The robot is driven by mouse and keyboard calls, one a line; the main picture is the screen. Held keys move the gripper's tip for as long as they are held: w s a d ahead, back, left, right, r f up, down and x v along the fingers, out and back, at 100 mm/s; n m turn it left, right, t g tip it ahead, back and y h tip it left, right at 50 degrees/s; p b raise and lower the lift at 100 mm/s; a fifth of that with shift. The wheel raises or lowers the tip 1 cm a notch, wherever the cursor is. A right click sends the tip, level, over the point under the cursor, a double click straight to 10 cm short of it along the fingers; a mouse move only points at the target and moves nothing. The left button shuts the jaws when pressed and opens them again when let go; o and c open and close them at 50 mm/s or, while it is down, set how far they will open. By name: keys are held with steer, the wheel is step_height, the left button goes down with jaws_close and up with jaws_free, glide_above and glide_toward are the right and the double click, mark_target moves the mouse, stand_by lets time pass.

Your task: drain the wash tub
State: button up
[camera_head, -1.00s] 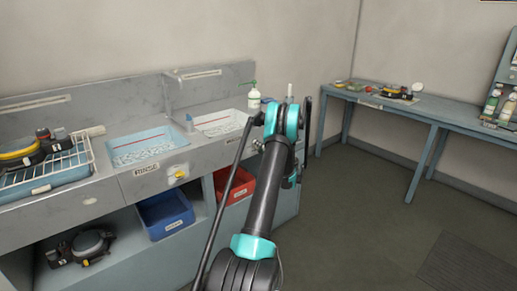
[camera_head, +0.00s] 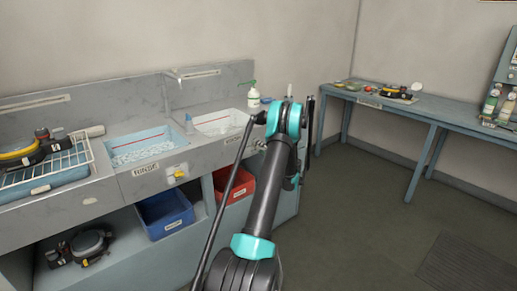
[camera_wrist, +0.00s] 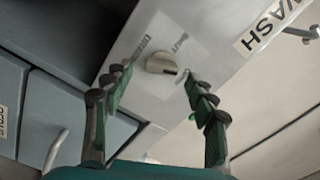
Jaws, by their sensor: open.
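The wash tub (camera_head: 222,122) is the white-lined basin at the right of the sink unit in the head view. In the wrist view the WASH label (camera_wrist: 268,28) is at the upper right on the metal front. A pale round drain knob (camera_wrist: 162,64) sits on a small plate with lettering, SHUT being readable. My gripper (camera_wrist: 155,85) is open, its fingers spread to either side of the knob and pointing toward it. I cannot tell whether they touch it. My arm hides the gripper in the head view.
The rinse tub (camera_head: 143,149) with its yellow knob (camera_head: 178,174) is to the left. A blue bin (camera_head: 166,214) and a red bin (camera_head: 240,188) stand on the shelf below. A pump bottle (camera_head: 253,97) stands behind the wash tub.

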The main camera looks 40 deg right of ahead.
steer(key=s, duration=1)
steer(key=shift+d, duration=0.35)
